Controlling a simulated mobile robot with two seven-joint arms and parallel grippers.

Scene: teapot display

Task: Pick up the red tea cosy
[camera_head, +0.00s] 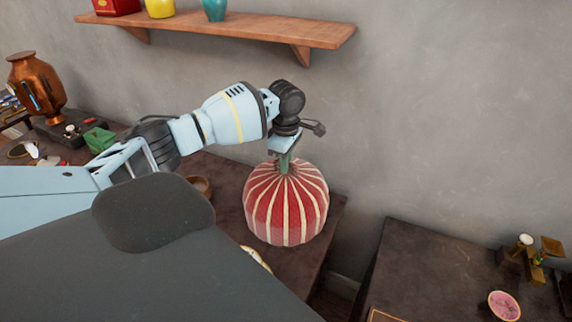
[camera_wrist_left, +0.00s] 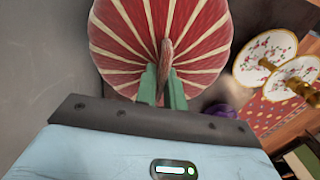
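The red tea cosy (camera_head: 286,207) is round, with cream stripes and a stalk on top. In the head view it is at the right end of the dark table; whether its base touches the table cannot be told. In the left wrist view the cosy (camera_wrist_left: 122,45) fills the top middle. My left gripper (camera_head: 284,163) points down from above at its top. The green fingers of the left gripper (camera_wrist_left: 163,85) are close together on either side of the stalk and appear shut on it. The right gripper is not in view.
A wooden shelf (camera_head: 230,27) with pots is on the wall behind. A copper urn (camera_head: 36,85) stands at far left. A brown bowl (camera_head: 200,186) is left of the cosy. A second table (camera_head: 440,275) stands right, across a gap. A floral tiered stand (camera_wrist_left: 264,52) shows in the wrist view.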

